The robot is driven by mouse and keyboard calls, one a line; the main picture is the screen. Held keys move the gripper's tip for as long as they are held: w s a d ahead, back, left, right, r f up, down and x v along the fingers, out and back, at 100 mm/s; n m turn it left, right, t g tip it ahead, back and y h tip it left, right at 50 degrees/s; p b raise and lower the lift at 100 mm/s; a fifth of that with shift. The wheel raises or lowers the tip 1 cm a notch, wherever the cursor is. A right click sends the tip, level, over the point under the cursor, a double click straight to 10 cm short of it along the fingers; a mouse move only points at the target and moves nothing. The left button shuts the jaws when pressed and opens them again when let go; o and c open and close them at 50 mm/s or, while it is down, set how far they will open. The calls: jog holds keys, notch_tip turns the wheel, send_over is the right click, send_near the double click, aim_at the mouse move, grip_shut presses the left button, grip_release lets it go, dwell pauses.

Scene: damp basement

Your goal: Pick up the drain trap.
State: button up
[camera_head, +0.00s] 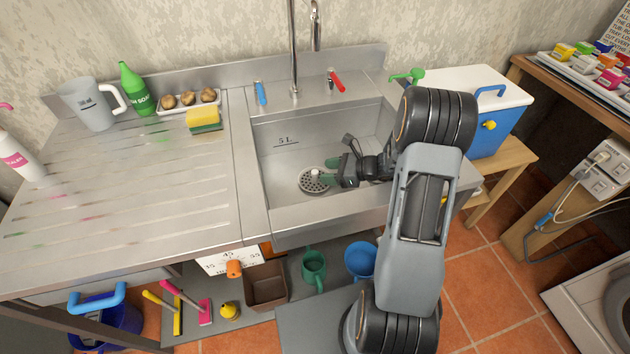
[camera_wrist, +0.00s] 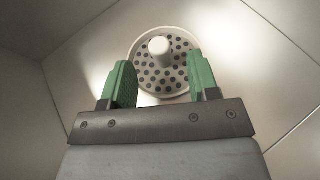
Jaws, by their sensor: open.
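The drain trap (camera_head: 311,181) is a round, light metal strainer with dark holes and a pale knob in its middle. It sits at the bottom of the steel sink (camera_head: 278,210). In the wrist view the drain trap (camera_wrist: 150,82) lies just ahead of my gripper, with its knob centred between the lines of the two green fingers. My gripper (camera_wrist: 160,82) is open and empty. In the head view my gripper (camera_head: 328,171) is down inside the sink, with its fingertips close to the knob from the right. I cannot tell whether a fingertip touches it.
The sink walls surround my gripper, and a faucet (camera_head: 294,60) with blue and red handles stands behind. The ribbed drainboard (camera_head: 120,190) on the left holds a jug (camera_head: 92,104), a green bottle (camera_head: 135,88) and a sponge (camera_head: 203,120). A blue cooler (camera_head: 492,130) stands right.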

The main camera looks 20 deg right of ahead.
aim_at(314, 171)
jog(key=shift+x, duration=2.65)
jog(key=shift+c, duration=0.2)
grip_shut()
